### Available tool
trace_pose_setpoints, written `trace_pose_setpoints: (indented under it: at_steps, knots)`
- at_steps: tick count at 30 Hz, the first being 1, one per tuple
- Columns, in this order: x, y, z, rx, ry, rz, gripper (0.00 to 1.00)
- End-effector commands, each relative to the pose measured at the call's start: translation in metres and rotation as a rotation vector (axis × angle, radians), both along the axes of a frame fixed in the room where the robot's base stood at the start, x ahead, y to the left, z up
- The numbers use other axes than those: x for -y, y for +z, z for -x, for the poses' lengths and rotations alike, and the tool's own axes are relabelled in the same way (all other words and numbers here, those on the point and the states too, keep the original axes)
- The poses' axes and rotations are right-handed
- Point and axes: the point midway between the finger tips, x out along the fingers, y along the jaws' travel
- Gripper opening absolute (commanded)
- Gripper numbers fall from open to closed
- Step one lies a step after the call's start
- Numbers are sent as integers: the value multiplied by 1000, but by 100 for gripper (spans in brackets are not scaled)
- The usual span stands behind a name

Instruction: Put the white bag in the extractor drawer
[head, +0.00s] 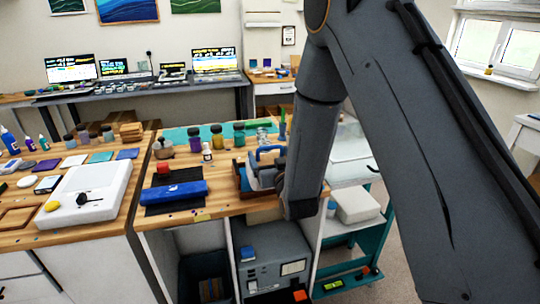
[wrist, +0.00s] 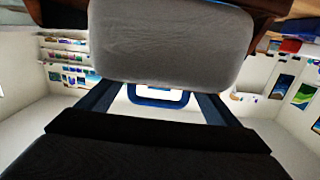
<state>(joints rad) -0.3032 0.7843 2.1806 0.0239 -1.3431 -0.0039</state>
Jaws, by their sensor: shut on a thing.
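My gripper (head: 264,168) is over the right end of the near wooden bench, partly hidden by my arm. In the wrist view its two blue fingers run up to a grey, rounded, cloth-like thing (wrist: 170,40) and are shut on it. This thing looks grey in shade; I cannot tell for certain that it is the white bag. A grey machine (head: 260,268), possibly the extractor, stands in the open bay under the bench. I cannot make out whether its drawer is open.
The bench holds a blue roll (head: 174,193) on a dark mat, several bottles (head: 217,136) and a brown rack beside my gripper. A dark bin (head: 205,275) stands left of the grey machine. The teal cart (head: 350,245) stands close on the right, partly behind my arm.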

Motion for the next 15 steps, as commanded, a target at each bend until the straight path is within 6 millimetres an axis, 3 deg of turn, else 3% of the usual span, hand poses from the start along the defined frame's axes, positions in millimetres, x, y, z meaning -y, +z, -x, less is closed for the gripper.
trace_pose_setpoints:
  at_steps: [6,7,9,15]
  knots:
    - [0,-4,0,0,0,0,50]
    - [0,-3,0,0,0,0,88]
    - [0,-3,0,0,0,0,100]
    - [0,-2,0,0,0,0,100]
